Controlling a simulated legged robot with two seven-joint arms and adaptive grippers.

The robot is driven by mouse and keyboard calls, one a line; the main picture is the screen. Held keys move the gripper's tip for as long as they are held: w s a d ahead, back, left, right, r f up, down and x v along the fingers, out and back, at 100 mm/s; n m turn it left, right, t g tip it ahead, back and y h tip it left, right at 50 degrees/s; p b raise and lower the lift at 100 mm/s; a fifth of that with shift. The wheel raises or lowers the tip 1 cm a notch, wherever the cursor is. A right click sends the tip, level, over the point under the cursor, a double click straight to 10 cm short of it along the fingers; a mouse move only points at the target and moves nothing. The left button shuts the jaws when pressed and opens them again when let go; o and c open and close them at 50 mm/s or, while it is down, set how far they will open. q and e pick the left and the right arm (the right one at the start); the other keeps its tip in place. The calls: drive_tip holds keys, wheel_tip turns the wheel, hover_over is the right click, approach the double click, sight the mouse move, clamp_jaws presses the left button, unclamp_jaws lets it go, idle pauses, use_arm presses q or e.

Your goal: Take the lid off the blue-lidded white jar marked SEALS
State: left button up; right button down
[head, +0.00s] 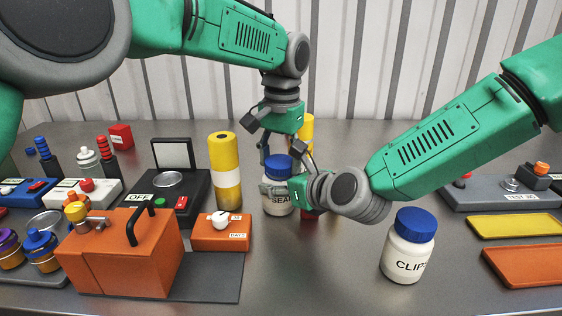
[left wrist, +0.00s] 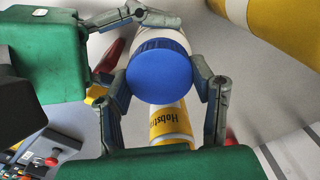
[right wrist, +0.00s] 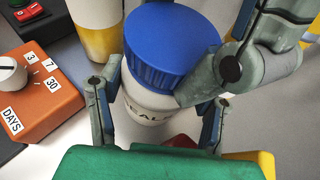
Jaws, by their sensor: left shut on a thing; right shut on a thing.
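The white SEALS jar (head: 278,205) stands upright on the table at the middle of the head view, its label partly covered by my right gripper. Its blue lid (head: 279,167) sits on top and also shows in the left wrist view (left wrist: 160,72) and right wrist view (right wrist: 170,42). My left gripper (left wrist: 163,90) comes from above and is shut on the lid, one finger on each side. My right gripper (right wrist: 160,105) comes from the right and is shut on the jar's white body below the lid. In the head view its wrist partly hides the jar.
A white CLIPS jar (head: 406,258) with a blue lid stands front right. Yellow-and-white cylinders stand left of and behind the SEALS jar. An orange DAYS box (head: 219,236) is close on its left. Yellow (head: 516,226) and orange trays lie far right. The front middle table is clear.

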sight(281, 162)
use_arm(q)
drive_tip(key=shift+s+d+r, duration=0.1)
drive_tip(key=shift+d+r, duration=0.05)
idle(0.4)
drive_tip(key=shift+r, duration=0.95)
drive_tip(key=shift+r, duration=0.1)
drive_tip(key=shift+s+r, duration=0.1)
drive_tip(key=shift+r, duration=1.8)
use_arm(e)
drive_tip(key=shift+c, duration=2)
unclamp_jaws()
